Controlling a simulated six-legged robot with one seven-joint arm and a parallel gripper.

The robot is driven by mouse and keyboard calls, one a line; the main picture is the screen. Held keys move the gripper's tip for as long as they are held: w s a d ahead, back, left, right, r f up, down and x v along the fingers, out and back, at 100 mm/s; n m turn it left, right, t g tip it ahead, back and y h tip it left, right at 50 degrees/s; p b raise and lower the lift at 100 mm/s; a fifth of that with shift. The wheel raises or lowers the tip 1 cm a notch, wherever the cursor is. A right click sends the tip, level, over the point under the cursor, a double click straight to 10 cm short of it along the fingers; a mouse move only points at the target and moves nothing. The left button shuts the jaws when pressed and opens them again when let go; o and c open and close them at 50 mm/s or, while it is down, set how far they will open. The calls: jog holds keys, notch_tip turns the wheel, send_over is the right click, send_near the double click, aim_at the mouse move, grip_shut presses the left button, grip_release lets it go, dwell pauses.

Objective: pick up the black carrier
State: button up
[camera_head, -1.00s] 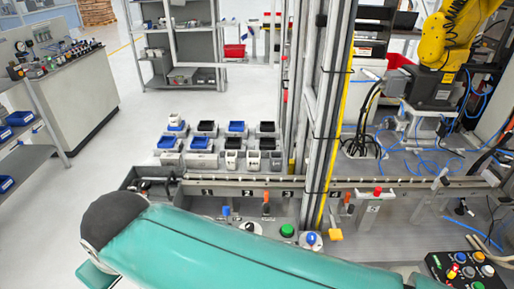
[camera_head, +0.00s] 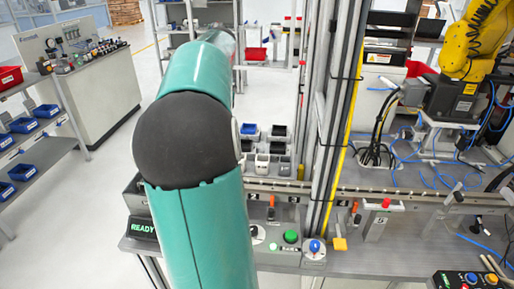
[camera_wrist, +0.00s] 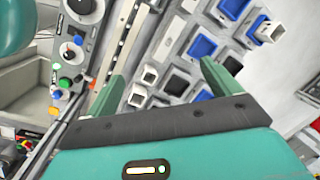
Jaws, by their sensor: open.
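Several black carriers stand among blue and white ones in grey holders. In the head view, two black carriers (camera_head: 279,131) show just right of my arm. In the wrist view, a black carrier (camera_wrist: 180,83) lies between the lines of my two green fingers, farther off than the tips. I cannot tell which black carrier the task means. My gripper (camera_wrist: 161,72) is open and empty, with its fingers spread over the carrier group. It touches no carrier that I can see. In the head view, my arm hides the gripper and much of the carrier group.
A conveyor rail (camera_head: 275,184) runs in front of the carriers, with a button panel (camera_head: 290,236) nearer. A tall metal post with a yellow strip (camera_head: 340,130) stands right of them. A yellow robot arm (camera_head: 468,45) is at the far right. The floor left is clear.

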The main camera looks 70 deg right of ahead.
jog(key=s+d+f+m+g, duration=0.1)
jog(key=s+d+f+m, duration=0.1)
jog(key=s+d+m, duration=0.5)
jog(key=m+g, duration=0.1)
jog(key=m, duration=0.1)
send_over(278, 148)
notch_tip(278, 148, down, 2)
jog(key=f, duration=0.5)
jog(key=a+f, duration=0.1)
jog(key=f, duration=0.2)
jog(key=shift+s+f, duration=0.25)
jog(key=shift+f, duration=0.1)
notch_tip(278, 148, down, 5)
jog(key=shift+w+f, duration=0.1)
jog(key=shift+w, duration=0.05)
jog(key=c, duration=1.3)
jog(key=shift+o, duration=0.2)
